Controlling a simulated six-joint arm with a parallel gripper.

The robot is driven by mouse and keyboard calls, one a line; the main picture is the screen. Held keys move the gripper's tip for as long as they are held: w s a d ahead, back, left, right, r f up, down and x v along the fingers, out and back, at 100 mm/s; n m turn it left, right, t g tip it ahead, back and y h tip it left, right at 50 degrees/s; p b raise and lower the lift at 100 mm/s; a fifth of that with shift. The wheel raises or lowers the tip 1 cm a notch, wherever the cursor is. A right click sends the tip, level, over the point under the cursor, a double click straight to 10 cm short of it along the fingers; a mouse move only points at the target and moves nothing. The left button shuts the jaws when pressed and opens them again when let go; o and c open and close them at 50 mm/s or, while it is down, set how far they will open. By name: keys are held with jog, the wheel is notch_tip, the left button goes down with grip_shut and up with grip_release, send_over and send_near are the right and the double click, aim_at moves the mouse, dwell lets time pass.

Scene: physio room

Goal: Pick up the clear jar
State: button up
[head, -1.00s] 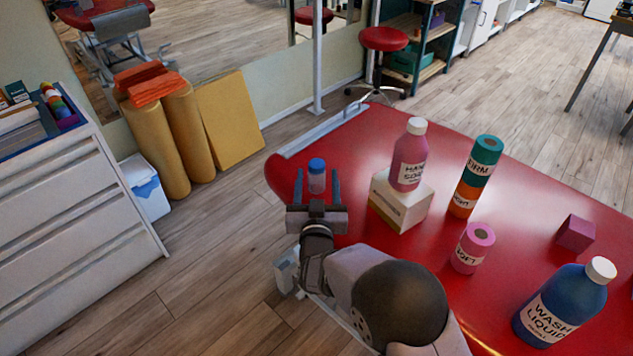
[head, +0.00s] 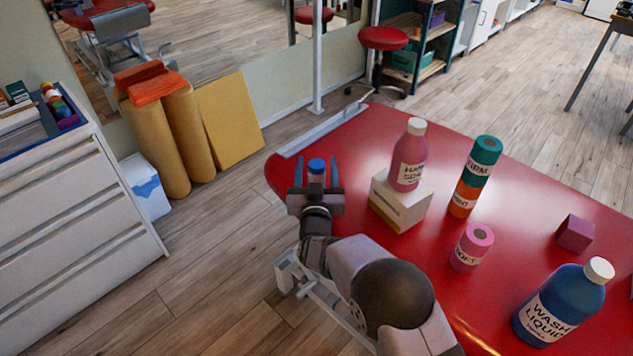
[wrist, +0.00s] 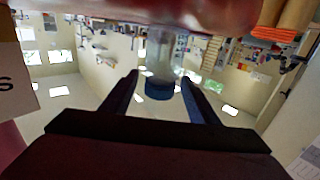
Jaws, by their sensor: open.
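The clear jar (head: 316,179) with a blue lid stands upright near the left end of the red table. In the head view its lower part is hidden by my gripper. My gripper (head: 316,163) is open, with one finger on each side of the jar. The wrist view is upside down; there the jar (wrist: 160,55) hangs from the table edge with its blue lid between the tips of the open gripper (wrist: 163,78). I cannot tell whether either finger touches it.
A white box (head: 401,200) with a pink hand soap bottle (head: 409,158) on it stands right of my gripper.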

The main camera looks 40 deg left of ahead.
grip_shut()
notch_tip(320, 180, up, 10)
dwell(0.7)
